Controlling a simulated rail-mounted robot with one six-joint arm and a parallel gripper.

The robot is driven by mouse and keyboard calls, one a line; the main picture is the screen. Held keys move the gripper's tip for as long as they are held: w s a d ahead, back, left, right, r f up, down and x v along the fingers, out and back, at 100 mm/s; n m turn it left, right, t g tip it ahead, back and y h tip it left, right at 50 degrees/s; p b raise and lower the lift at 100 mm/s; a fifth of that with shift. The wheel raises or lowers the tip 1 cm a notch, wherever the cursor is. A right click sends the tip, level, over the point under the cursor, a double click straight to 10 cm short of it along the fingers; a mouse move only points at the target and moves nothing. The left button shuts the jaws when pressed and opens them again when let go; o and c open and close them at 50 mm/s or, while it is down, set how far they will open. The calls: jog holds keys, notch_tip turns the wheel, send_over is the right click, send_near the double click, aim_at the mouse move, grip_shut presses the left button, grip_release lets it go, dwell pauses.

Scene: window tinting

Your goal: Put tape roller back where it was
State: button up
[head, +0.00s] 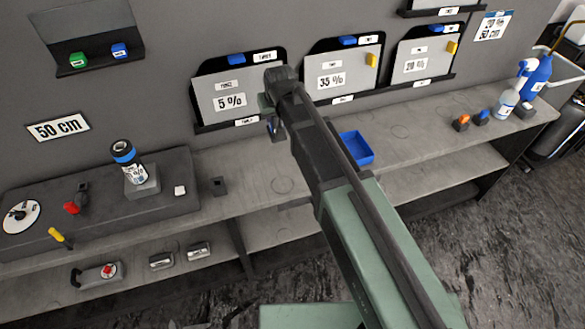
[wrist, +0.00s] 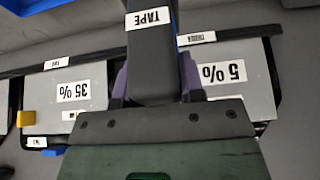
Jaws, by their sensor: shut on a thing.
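The tape roller (wrist: 152,60) has a dark body with a white TAPE label. It fills the upper middle of the wrist view, between the fingers of my gripper (wrist: 155,85). In the head view my gripper (head: 274,124) is in front of the wall, near the 5 % panel and above the shelf. The arm hides most of the tape roller there. My gripper is shut on it, and it appears clear of the shelf. A small dark square holder (head: 218,187) stands on the shelf, lower left of my gripper, and looks empty.
A blue tray (head: 357,148) is on the shelf, right of my gripper. The 5 % panel (head: 222,104) and 35 % panel (head: 328,82) hang behind. Spray bottles (head: 507,102) stand at far right. The shelf between is mostly clear.

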notch_tip(320, 180, down, 20)
jog(key=b, duration=2)
jog(key=shift+a+f, duration=0.1)
jog(key=shift+f, duration=0.15)
jog(key=shift+r+p, duration=0.3)
jog(key=shift+r, duration=0.05)
jog(key=shift+f, duration=0.3)
jog(key=o, duration=1)
jog(key=shift+r, duration=0.1)
jog(key=p+v, duration=1.1)
jog(key=v, duration=0.1)
jog(key=shift+r, duration=0.3)
jog(key=shift+s+f, duration=0.1)
